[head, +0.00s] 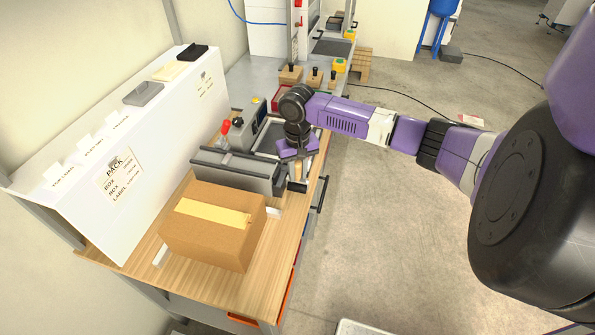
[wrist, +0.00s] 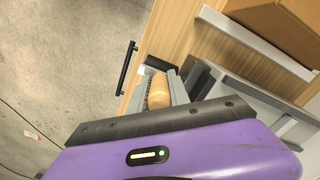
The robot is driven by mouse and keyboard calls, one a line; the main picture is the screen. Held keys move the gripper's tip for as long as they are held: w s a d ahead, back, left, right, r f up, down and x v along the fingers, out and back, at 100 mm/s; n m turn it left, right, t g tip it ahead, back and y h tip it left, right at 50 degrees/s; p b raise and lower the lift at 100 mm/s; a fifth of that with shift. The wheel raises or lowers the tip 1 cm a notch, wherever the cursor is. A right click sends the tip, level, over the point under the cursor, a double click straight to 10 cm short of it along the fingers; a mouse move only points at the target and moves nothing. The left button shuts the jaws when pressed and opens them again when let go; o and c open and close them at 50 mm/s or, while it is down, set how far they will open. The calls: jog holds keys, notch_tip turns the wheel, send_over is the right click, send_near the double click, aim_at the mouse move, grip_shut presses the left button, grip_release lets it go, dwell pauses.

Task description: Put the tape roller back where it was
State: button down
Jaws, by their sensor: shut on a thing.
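My gripper (wrist: 161,84) points down over the right edge of the wooden bench and is shut on the tape roller (wrist: 159,95). The roller shows a rounded tan wooden part between the two fingers; much of it is hidden by them. In the head view my gripper (head: 297,170) is just right of the grey box former (head: 237,172), near the bench edge. I cannot tell whether the roller touches the bench.
A taped cardboard box (head: 212,232) stands on the wooden bench (head: 262,285), in front of the former. A white sloped label panel (head: 135,150) runs along the left. A black handle (wrist: 126,68) sticks out from the bench edge. The floor to the right is open.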

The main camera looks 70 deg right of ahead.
jog(key=c, duration=1.2)
grip_release()
jog(key=shift+f, duration=0.1)
jog(key=shift+c, duration=0.2)
notch_tip(320, 180, up, 12)
jog(key=shift+r+b, duration=0.15)
jog(key=shift+b, duration=0.65)
